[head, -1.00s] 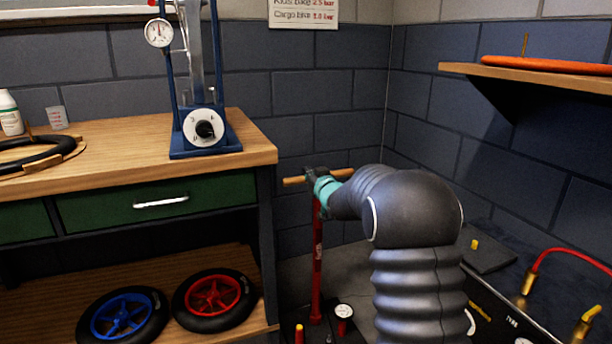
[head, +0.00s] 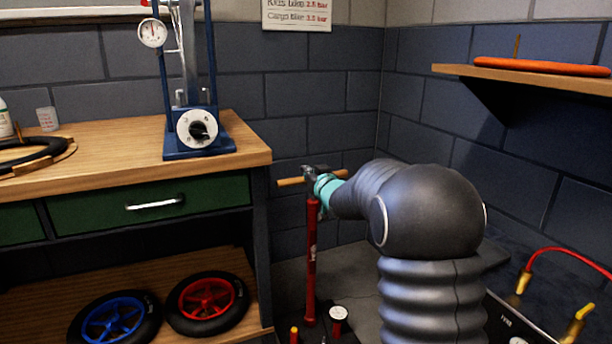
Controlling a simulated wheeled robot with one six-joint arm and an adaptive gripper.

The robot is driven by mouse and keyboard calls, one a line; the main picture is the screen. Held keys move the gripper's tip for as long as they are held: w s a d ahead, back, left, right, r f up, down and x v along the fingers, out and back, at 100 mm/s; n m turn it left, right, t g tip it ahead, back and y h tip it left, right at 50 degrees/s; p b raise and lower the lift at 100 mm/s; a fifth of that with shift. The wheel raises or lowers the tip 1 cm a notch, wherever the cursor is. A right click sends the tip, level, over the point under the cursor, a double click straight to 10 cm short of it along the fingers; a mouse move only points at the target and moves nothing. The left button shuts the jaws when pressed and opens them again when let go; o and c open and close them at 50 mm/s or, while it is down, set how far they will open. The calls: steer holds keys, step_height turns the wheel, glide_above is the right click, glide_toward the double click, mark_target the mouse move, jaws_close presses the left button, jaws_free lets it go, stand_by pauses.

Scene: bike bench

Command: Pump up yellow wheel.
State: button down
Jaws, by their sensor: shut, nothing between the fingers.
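A red floor pump (head: 311,262) with a wooden T-handle (head: 289,182) stands upright on the floor, right of the bench. My gripper (head: 313,174) is at the middle of the handle, at the top of the pump. Its fingers are small and dark here, and it is shut with nothing held between them. A white gauge (head: 338,313) shows near the pump's foot. A yellow wheel does not show in this view. The hose and its end cannot be made out.
The wooden bench (head: 110,155) holds a blue stand (head: 200,148) with a dial and gauge. A blue wheel (head: 112,322) and a red wheel (head: 208,303) lie on its lower shelf. A wall shelf (head: 540,80) and a red hose (head: 562,252) are at right.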

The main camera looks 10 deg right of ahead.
steer(key=w+a+f, duration=0.1)
steer(key=w+f, duration=0.3)
steer(key=w, duration=0.3)
steer(key=shift+w+a+f, duration=0.15)
steer(key=shift+w+a, duration=0.1)
steer(key=shift+a, duration=0.05)
steer(key=shift+f, duration=0.1)
